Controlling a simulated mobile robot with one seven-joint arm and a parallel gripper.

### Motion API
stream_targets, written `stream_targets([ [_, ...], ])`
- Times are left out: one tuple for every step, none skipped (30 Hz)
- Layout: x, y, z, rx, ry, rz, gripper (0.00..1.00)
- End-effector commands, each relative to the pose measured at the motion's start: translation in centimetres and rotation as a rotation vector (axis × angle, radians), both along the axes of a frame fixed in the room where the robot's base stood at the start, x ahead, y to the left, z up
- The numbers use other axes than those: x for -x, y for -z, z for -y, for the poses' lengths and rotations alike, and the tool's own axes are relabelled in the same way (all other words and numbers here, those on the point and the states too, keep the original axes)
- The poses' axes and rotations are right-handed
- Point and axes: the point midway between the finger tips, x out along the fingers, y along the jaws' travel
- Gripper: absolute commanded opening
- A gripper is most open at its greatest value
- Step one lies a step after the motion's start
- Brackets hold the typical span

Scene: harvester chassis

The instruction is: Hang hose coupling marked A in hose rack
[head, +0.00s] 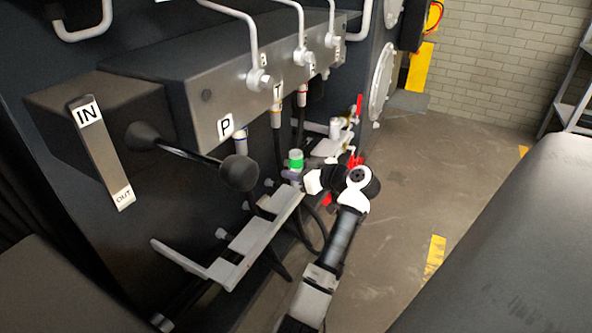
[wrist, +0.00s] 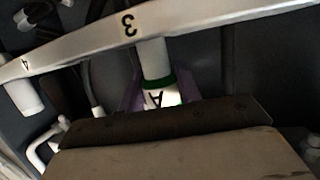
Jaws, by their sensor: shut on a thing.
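The hose coupling marked A (wrist: 160,98) is pale with a green band and a black letter A. The hose rack (head: 240,245) is a light grey bracket with short pegs. In the wrist view its bar (wrist: 75,50) bears the numbers 3 and 4, and the coupling lines up with the white peg (wrist: 152,58) at 3. I cannot tell whether they touch.
A manifold block (head: 200,65) with hose ends marked P and T stands above the rack. A lever with a black knob (head: 239,172) juts out at left. Red-handled valves (head: 345,130) sit just behind my gripper. Open floor (head: 415,170) lies to the right.

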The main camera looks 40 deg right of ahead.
Motion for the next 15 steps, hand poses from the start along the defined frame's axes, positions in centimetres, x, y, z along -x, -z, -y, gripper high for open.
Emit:
stream_targets([
  [0.0, 0.2, 0.0, 0.001, 0.001, 0.002, 0.00],
  [0.0, 0.3, 0.0, 0.001, 0.001, 0.002, 0.00],
  [0.0, 0.5, 0.0, 0.001, 0.001, 0.002, 0.00],
  [0.0, 0.6, 0.0, 0.002, 0.000, 0.002, 0.00],
  [0.0, 0.7, 0.0, 0.002, 0.000, 0.002, 0.00],
  [0.0, 0.9, 0.0, 0.002, 0.000, 0.002, 0.00],
  [0.0, 1.0, 0.0, 0.002, 0.000, 0.002, 0.00],
  [0.0, 1.1, 0.0, 0.002, 0.000, 0.002, 0.00],
  [0.0, 1.3, 0.0, 0.002, 0.000, 0.002, 0.00],
  [0.0, 1.4, 0.0, 0.002, 0.000, 0.002, 0.00],
  [0.0, 1.5, 0.0, 0.002, 0.000, 0.002, 0.00],
  [0.0, 1.7, 0.0, 0.002, 0.000, 0.002, 0.00],
  [0.0, 1.8, 0.0, 0.002, 0.000, 0.002, 0.00],
  [0.0, 1.9, 0.0, 0.002, 0.000, 0.002, 0.00],
  [0.0, 2.1, 0.0, 0.002, 0.000, 0.002, 0.00],
])
